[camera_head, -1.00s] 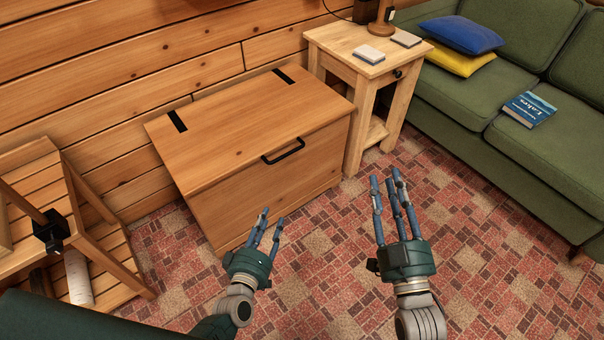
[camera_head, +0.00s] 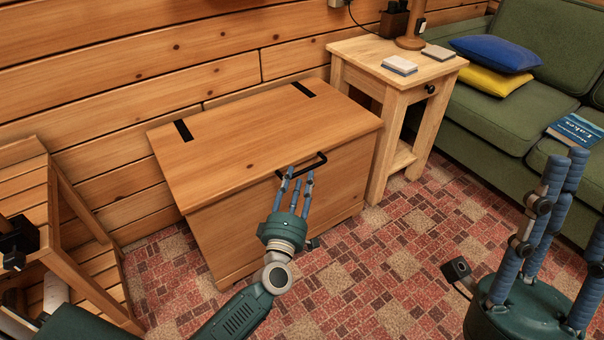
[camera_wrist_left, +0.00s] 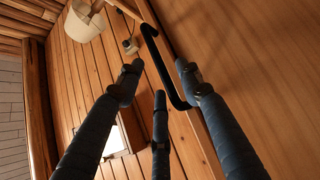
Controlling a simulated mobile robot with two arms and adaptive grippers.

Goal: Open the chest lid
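The wooden chest (camera_head: 290,212) stands against the log wall with its lid (camera_head: 245,140) shut. Two black hinge straps show at the lid's back edge. A black handle (camera_head: 302,165) is at the front edge of the lid; it also shows in the left wrist view (camera_wrist_left: 153,55). My left gripper (camera_head: 297,176) is at the handle with its fingers spread apart. In the left wrist view the handle lies between the fingertips, and I cannot tell whether they touch it. My right gripper (camera_head: 560,185) is large at the lower right, open and empty, away from the chest.
A side table (camera_head: 392,90) with a lamp base (camera_head: 411,25) stands right of the chest. The green sofa (camera_head: 500,115) with cushions is beyond it. A slatted wooden shelf (camera_head: 60,235) is close on the left.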

